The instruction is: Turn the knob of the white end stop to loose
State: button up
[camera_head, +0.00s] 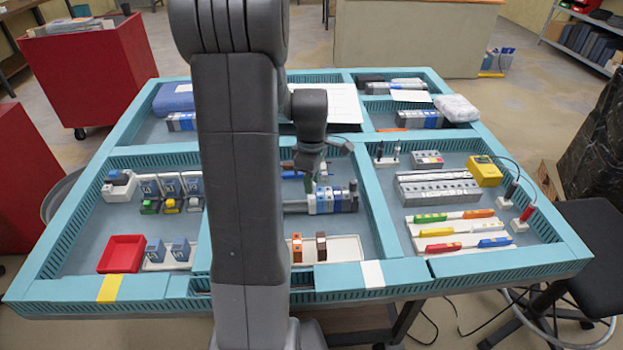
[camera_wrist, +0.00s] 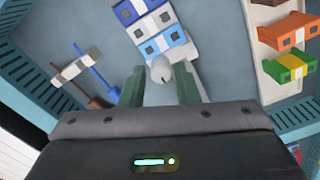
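The white end stop (camera_wrist: 182,53) sits at the near end of a row of blue and white modules (camera_wrist: 155,22) in the wrist view. Its round pale knob (camera_wrist: 160,68) faces the camera. My gripper (camera_wrist: 160,85) is open, with one greenish finger on each side of the knob and visible gaps between. In the head view my gripper (camera_head: 314,187) points down over the rail (camera_head: 293,208) carrying the modules (camera_head: 335,200). My arm and gripper partly hide that area, and the knob cannot be made out there.
Screwdrivers (camera_wrist: 93,68) lie in a holder beside the row. A white tray (camera_head: 345,249) with an orange block (camera_head: 297,248) and a brown block (camera_head: 321,247) stands at the compartment's near side. Teal walls (camera_head: 375,220) border the compartment.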

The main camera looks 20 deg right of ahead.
notch_tip(320, 180, up, 14)
dwell(0.6)
jog(key=shift+f, duration=0.1)
notch_tip(320, 180, down, 14)
jog(key=shift+r, duration=0.1)
dwell(0.6)
